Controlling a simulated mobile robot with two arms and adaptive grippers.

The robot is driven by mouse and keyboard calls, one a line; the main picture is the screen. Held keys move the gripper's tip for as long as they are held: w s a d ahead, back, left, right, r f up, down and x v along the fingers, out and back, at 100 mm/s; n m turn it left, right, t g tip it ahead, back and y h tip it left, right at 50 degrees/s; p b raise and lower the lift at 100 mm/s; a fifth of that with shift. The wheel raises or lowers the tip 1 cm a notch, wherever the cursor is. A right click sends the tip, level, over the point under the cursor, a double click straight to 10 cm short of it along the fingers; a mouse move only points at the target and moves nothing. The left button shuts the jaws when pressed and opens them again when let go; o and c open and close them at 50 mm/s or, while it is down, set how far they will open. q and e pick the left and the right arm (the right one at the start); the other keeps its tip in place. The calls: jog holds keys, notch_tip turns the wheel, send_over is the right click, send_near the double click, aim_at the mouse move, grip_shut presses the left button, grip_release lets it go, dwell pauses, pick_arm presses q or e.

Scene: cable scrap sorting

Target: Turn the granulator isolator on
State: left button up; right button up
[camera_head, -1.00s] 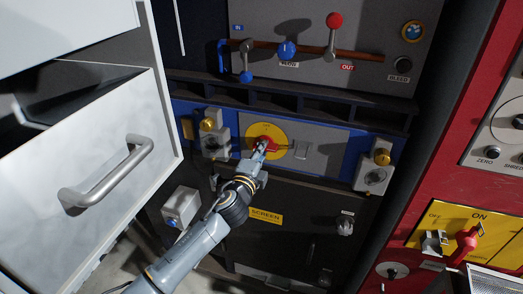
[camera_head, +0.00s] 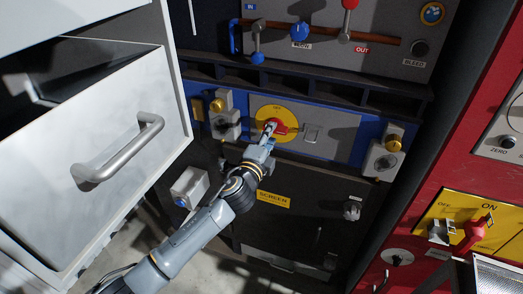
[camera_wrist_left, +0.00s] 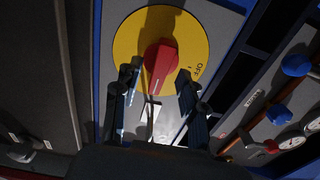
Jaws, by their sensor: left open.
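The isolator is a red rotary knob (camera_head: 281,128) on a round yellow disc (camera_head: 264,112), set in the grey panel of the blue-framed machine. In the left wrist view the red knob (camera_wrist_left: 160,60) stands out from the yellow disc (camera_wrist_left: 128,42), with an OFF mark on its right side. My left gripper (camera_head: 269,130) is at the knob's lower left in the head view. In the wrist view its open fingers (camera_wrist_left: 158,74) stand on either side of the knob's near end. I cannot tell whether they touch it. My right gripper is not in view.
An open white drawer (camera_head: 110,120) stands left of my left arm. Yellow-topped latches (camera_head: 217,105) and (camera_head: 393,143) flank the isolator. A red machine at right carries a separate red lever (camera_head: 472,236) on a yellow OFF/ON plate. Levers and a blue knob (camera_head: 300,32) sit above.

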pick_arm(q)
jog(key=v, duration=1)
jog(key=shift+s+a, duration=0.15)
jog(key=shift+s, duration=0.1)
jog(key=a+f+n+g+y, duration=0.2)
jog(key=a+f+n+g, duration=0.15)
jog(key=f, duration=1.05)
jog(key=s+a+f+n+g+y, duration=0.1)
jog(key=s+a+f+n+g, duration=0.2)
jog(key=f, duration=0.6)
jog(key=s+a+f+n+y, duration=0.1)
jog(key=s+a+f+n, duration=0.3)
jog(key=f, duration=0.6)
jog(key=s+a+f+g+y, duration=0.1)
jog(key=s+a+f+g, duration=0.15)
jog(key=s+f, duration=0.45)
jog(key=s+a+f+n+g, duration=0.2)
jog(key=s+f, duration=0.5)
jog(key=s, duration=0.5)
jog(key=s+a+f+n+g, duration=0.2)
jog(key=s+f+n, duration=0.2)
jog(key=s+f, duration=0.3)
jog(key=s+a+f+n+g, duration=0.2)
jog(key=s+f, duration=0.5)
jog(key=s, duration=1)
jog(key=shift+s+a+n+g+y, duration=0.2)
jog(key=shift+s+n+g+y, duration=0.1)
jog(key=shift+s+n+g, duration=0.25)
